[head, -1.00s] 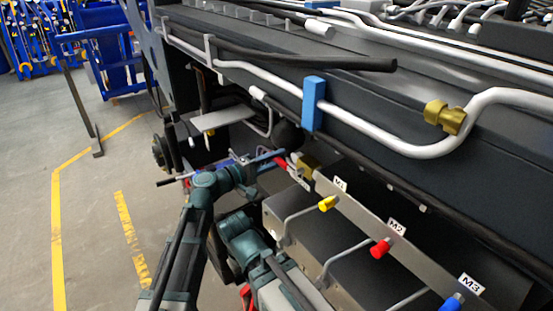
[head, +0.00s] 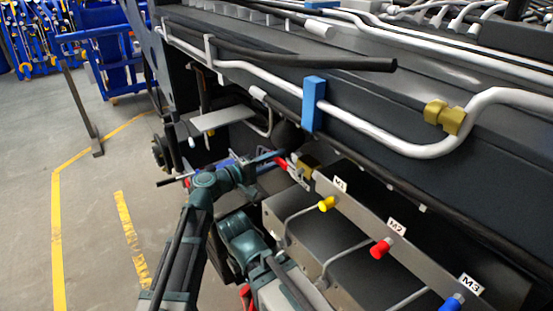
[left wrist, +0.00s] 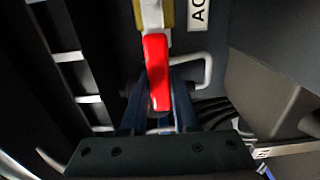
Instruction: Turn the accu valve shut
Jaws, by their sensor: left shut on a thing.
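The accu valve has a red handle (left wrist: 156,72) on a brass body (left wrist: 167,14), seen at the top middle of the left wrist view. In the head view, the red handle (head: 281,162) and brass body (head: 308,166) sit at the left end of the grey valve plate. My left gripper (head: 273,158) reaches the handle from the left. In the left wrist view, its blue fingers (left wrist: 158,104) are on either side of the handle, shut on it. A partly cut-off label (left wrist: 197,12) is beside the valve. My right gripper is not in view.
Yellow V1 (head: 326,204), red M2 (head: 380,249) and blue M3 (head: 452,303) fittings with pipes line the plate to the right. A silver pipe (head: 380,138) and the chassis overhang above. Open floor (head: 90,200) lies to the left.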

